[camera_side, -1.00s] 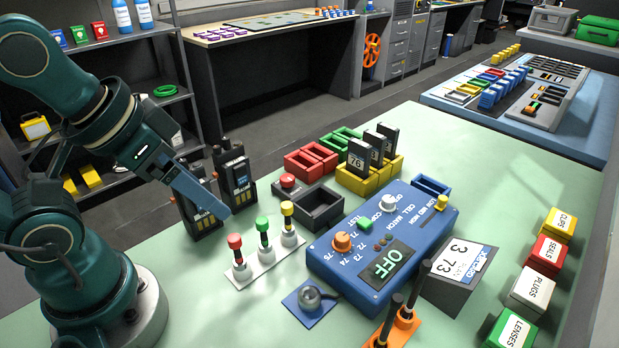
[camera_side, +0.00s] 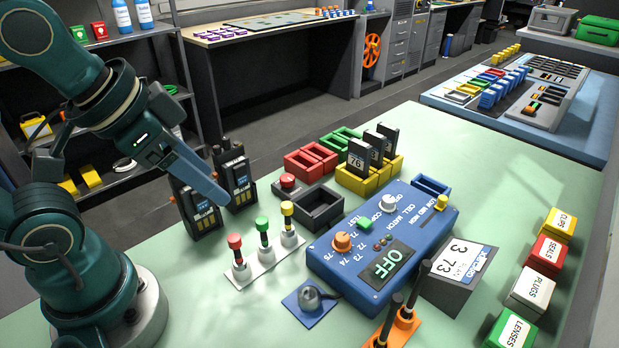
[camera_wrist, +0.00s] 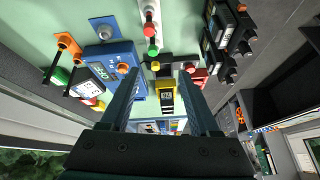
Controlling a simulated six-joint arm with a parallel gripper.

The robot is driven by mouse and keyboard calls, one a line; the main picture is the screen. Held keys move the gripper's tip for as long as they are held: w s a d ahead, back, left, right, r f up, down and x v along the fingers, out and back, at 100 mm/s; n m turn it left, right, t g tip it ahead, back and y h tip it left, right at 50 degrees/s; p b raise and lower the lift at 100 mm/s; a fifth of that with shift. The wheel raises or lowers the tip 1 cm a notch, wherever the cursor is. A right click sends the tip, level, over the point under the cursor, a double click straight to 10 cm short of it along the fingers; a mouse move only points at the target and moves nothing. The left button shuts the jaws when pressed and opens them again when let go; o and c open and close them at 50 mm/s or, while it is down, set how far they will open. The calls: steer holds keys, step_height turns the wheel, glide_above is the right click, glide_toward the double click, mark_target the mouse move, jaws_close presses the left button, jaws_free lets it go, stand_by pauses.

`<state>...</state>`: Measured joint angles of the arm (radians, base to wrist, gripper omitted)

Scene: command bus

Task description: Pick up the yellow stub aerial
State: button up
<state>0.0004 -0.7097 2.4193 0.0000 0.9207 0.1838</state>
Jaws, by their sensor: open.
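The yellow stub aerial (camera_side: 287,209) stands upright at the right end of a white plate (camera_side: 268,258), beside a green-topped (camera_side: 262,225) and a red-topped one (camera_side: 235,241). In the wrist view its yellow top (camera_wrist: 155,66) shows between my fingers, near their tips. My gripper (camera_side: 222,196) is open and empty. In the side view it is up and to the left of the aerial, apart from it. In the wrist view my two fingers (camera_wrist: 159,85) are spread.
Two black radios (camera_side: 236,180) stand close to my gripper. A black open box (camera_side: 319,207) and a red button (camera_side: 287,181) are behind the aerials. A blue control box (camera_side: 382,240) is to their right.

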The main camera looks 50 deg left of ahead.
steer(key=w+m+g, duration=0.2)
steer(key=w+m, duration=0.3)
steer(key=w, duration=0.2)
steer(key=m+g, duration=0.2)
glide_above(287, 212)
steer(key=a, duration=0.1)
step_height(287, 212, down, 5)
steer(key=shift+r, duration=0.15)
steer(key=shift+g, duration=0.7)
steer(key=f, duration=0.2)
steer(key=w+f, duration=0.1)
steer(key=f, duration=0.1)
steer(key=shift+d, duration=0.15)
steer(key=shift+s+f, duration=0.2)
steer(key=shift+f, duration=2.85)
jaws_close()
